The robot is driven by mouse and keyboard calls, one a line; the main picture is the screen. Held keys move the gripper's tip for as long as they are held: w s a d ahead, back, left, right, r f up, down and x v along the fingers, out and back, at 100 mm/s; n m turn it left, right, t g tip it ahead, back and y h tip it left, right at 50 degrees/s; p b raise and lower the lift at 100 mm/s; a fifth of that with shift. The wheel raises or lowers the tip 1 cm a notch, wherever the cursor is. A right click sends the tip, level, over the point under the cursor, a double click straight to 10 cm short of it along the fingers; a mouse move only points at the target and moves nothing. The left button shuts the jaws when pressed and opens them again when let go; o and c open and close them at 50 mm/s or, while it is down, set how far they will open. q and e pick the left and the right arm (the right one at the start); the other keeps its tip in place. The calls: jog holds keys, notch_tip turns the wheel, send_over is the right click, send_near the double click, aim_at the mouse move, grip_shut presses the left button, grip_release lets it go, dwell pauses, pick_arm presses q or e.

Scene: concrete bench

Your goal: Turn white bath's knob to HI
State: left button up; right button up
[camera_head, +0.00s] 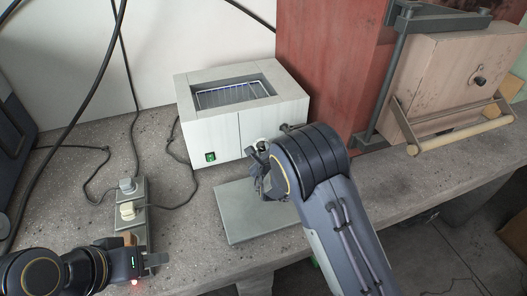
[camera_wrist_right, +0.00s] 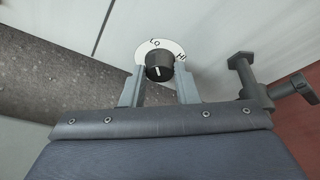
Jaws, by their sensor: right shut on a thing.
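The white bath (camera_head: 210,132) stands on the bench with its open top showing a wire rack and a green-lit switch low on its front. Its black knob (camera_wrist_right: 159,66) sits on a white dial (camera_wrist_right: 142,51) marked LO and HI in the right wrist view. A white line shows on the knob's face; which mark it points at is hard to tell. My right gripper (camera_wrist_right: 160,87) has its fingers on either side of the knob, shut on it. In the head view my right gripper (camera_head: 262,165) hides the knob. My left gripper (camera_head: 156,260) is at lower left, away from the bath; its fingers are unclear.
A flat grey plate (camera_head: 240,222) lies in front of the bath. A power strip (camera_head: 138,225) with plugs and cables is at left. A wooden box with a bar handle (camera_head: 465,133) is at right by a red panel (camera_head: 325,70). A grey fitting (camera_wrist_right: 250,85) is right of the knob.

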jog(key=shift+f+m+b, duration=0.1)
jog(key=shift+m+b, duration=0.2)
jog(key=shift+b, duration=0.4)
jog(key=m+b, duration=0.1)
jog(key=b, duration=0.2)
jog(key=m+g+y+b, duration=0.1)
jog(key=b, duration=0.3)
jog(key=m+y+b, duration=0.1)
jog(key=b, duration=0.3)
jog(key=shift+d+f+m, duration=0.1)
jog(key=shift+d+m, duration=0.15)
jog(key=shift+m, duration=0.05)
jog(key=shift+r+m+g+y+b, duration=0.3)
jog(key=shift+y+b, duration=0.1)
jog(key=shift+b, duration=0.45)
jog(key=o, duration=1)
jog(key=shift+c, duration=0.2)
jog(key=shift+v, duration=3.85)
